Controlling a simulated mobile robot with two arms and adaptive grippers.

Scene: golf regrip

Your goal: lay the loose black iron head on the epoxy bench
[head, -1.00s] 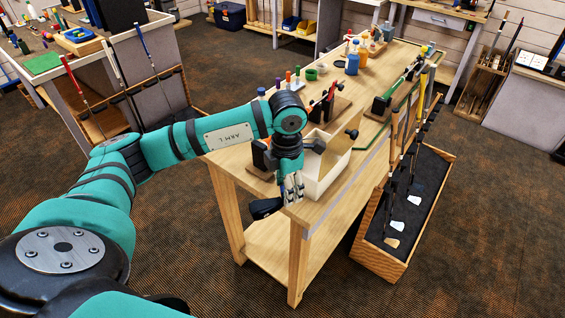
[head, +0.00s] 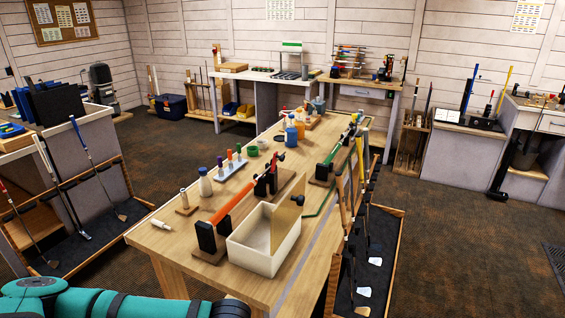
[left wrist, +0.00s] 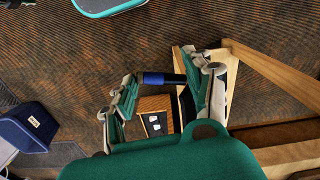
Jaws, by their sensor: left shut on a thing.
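In the left wrist view my left gripper (left wrist: 160,74) is shut on a dark piece with a blue band, the black iron head (left wrist: 174,80); one finger and the viewing angle hide much of it. In the head view only part of my left arm shows at the lower left edge; its gripper and the head are below the picture. My right gripper is in no view. Which bench is the epoxy bench is not marked; a bench (head: 232,73) with a green-topped stand is at the back wall, and another bench (head: 350,82) stands to its right.
A long wooden workbench (head: 310,250) fills the middle, holding a white open box (head: 262,258), a clamped orange-shafted club (head: 235,207), bottles and a tube rack. Club racks stand at left (head: 110,205) and right (head: 390,240). Carpet (head: 460,230) at the right is open.

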